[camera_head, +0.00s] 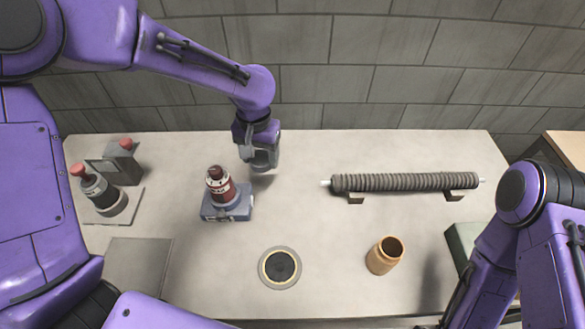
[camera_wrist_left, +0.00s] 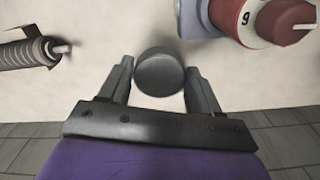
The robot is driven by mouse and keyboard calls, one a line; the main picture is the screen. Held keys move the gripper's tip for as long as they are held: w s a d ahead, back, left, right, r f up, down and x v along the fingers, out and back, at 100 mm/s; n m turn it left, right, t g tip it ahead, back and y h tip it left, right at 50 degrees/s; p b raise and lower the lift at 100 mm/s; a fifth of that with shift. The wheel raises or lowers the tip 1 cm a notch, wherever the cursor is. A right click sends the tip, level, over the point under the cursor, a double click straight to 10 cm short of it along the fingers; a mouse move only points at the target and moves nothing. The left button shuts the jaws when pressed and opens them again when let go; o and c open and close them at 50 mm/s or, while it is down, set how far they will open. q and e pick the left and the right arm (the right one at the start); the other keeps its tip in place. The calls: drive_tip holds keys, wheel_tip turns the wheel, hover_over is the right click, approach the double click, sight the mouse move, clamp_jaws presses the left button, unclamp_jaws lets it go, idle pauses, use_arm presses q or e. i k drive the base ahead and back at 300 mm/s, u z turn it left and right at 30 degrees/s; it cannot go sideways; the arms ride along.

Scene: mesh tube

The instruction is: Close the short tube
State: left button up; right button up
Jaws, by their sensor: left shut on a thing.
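A short tan tube (camera_head: 385,255) stands on the table at the right of centre in the head view, with its dark open mouth facing up. My left gripper (camera_head: 264,160) is over the back middle of the table, behind and to the left of the tube. In the left wrist view, its two fingers (camera_wrist_left: 160,88) are shut on a round grey cap (camera_wrist_left: 160,70). The cap is mostly hidden in the head view. My right arm comes in at the right edge, but its gripper is not in view.
A red-brown bottle-like knob on a blue base (camera_head: 228,213) stands left of the left gripper. A long ribbed tube (camera_head: 405,182) lies on two supports at right. A dark disc with a pale rim (camera_head: 280,268) lies at front centre. Red-topped devices (camera_head: 103,193) stand at far left.

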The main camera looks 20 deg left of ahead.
sight(389, 250)
drive_tip(key=k, duration=1)
drive_tip(key=z, duration=3.3)
drive_tip(key=k, duration=1.15)
drive_tip(key=u, duration=2.05)
